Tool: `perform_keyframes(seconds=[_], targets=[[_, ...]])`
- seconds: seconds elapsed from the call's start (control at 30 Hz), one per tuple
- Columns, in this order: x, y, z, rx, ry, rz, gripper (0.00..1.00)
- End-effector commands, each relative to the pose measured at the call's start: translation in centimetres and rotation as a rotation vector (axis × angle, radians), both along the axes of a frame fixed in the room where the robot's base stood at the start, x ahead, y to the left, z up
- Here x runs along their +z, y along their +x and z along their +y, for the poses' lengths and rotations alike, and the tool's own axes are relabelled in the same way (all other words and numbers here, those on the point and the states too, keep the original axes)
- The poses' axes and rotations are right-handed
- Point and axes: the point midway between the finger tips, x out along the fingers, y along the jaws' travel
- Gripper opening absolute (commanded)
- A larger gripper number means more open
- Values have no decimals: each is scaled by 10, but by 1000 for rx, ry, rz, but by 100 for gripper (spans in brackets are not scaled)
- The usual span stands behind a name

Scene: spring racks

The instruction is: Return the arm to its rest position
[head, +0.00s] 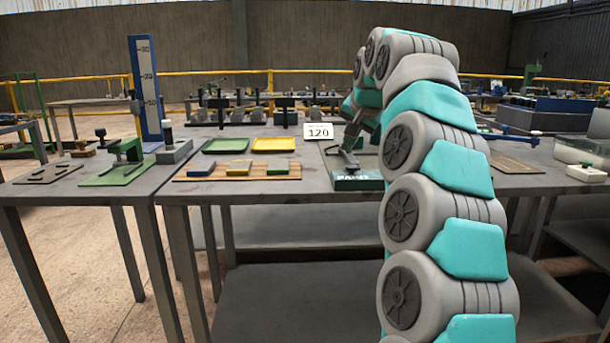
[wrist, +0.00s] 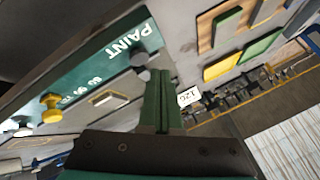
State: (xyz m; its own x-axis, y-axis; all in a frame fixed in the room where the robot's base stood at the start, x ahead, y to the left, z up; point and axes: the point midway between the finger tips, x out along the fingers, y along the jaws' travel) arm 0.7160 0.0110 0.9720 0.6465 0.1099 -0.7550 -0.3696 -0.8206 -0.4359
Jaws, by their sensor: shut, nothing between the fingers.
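My arm rises through the right half of the head view in grey and teal segments. It bends over at the top and reaches down and forward over the table. My gripper (wrist: 161,76) shows in the wrist view as narrow green fingers that are together, with nothing between them. It is above or near a green board marked PAINT (wrist: 95,62), which also shows in the head view (head: 357,183). I cannot tell the exact gap between them. In the head view the arm partly hides the board and the table behind it.
A wooden strip (head: 212,173) with blue and yellow blocks lies left of the board. Green (head: 226,146) and yellow (head: 273,145) trays lie behind it. A white card reading 120 (head: 318,131) stands farther back. A tall blue gauge (head: 146,90) stands left. A white bin (head: 580,155) is right.

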Motion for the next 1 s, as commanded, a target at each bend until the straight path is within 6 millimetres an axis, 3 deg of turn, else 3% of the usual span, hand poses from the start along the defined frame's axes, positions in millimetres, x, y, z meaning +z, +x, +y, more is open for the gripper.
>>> perform_keyframes(seconds=[0.47,0.77,1.0], targets=[[-85,-133,32,297,-163,240,0],[-158,-243,29,431,-248,408,0],[-222,-341,16,504,-288,553,0]])
